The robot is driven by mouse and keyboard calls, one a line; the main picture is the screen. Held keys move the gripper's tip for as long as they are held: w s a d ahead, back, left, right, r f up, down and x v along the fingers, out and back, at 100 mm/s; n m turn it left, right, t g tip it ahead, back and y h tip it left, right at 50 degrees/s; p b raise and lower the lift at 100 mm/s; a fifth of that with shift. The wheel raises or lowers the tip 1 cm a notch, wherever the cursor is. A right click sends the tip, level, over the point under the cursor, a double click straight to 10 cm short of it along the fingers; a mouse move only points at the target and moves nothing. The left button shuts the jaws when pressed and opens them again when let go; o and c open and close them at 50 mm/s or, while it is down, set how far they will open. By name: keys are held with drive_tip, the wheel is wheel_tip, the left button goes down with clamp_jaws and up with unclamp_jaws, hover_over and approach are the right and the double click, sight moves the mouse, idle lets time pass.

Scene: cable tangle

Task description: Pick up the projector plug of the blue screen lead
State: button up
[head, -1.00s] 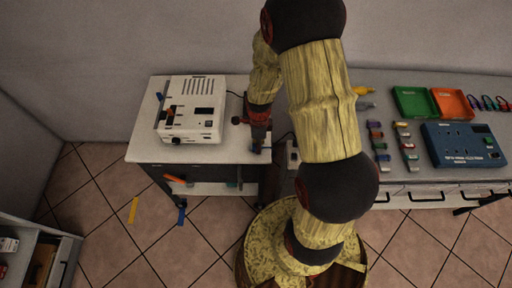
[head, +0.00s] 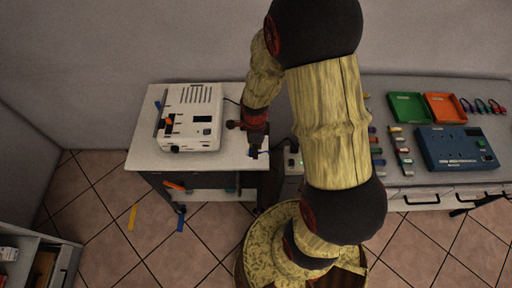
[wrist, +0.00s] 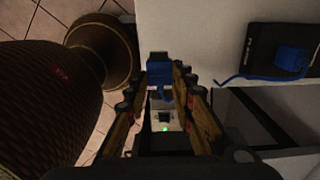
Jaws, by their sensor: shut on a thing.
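My gripper (wrist: 160,85) is shut on a blue plug (wrist: 159,72) with a dark end, seen between the fingertips in the wrist view. A short blue piece of lead shows just below the plug. In the head view my gripper (head: 255,147) is at the right front edge of the white-topped table, with a bit of blue (head: 252,153) at its tip. Another blue connector (wrist: 290,60) sits on a black labelled block at the upper right of the wrist view, with a blue lead running left from it. I cannot tell whether the two blue pieces are joined.
A white projector-like box (head: 192,118) stands on the table (head: 150,150). A white block with a green light (wrist: 165,120) shows below, between my fingers. To the right, a bench holds a green tray (head: 409,107), an orange tray (head: 445,107) and a blue socket box (head: 457,147).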

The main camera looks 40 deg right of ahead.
drive_tip(key=s+a+r+p, duration=0.2)
drive_tip(key=s+a+r, duration=0.5)
drive_tip(key=s, duration=0.1)
drive_tip(key=shift+s+a, duration=0.25)
drive_tip(key=shift+a, duration=0.15)
drive_tip(key=o, duration=0.3)
drive_tip(key=c, duration=0.5)
clamp_jaws()
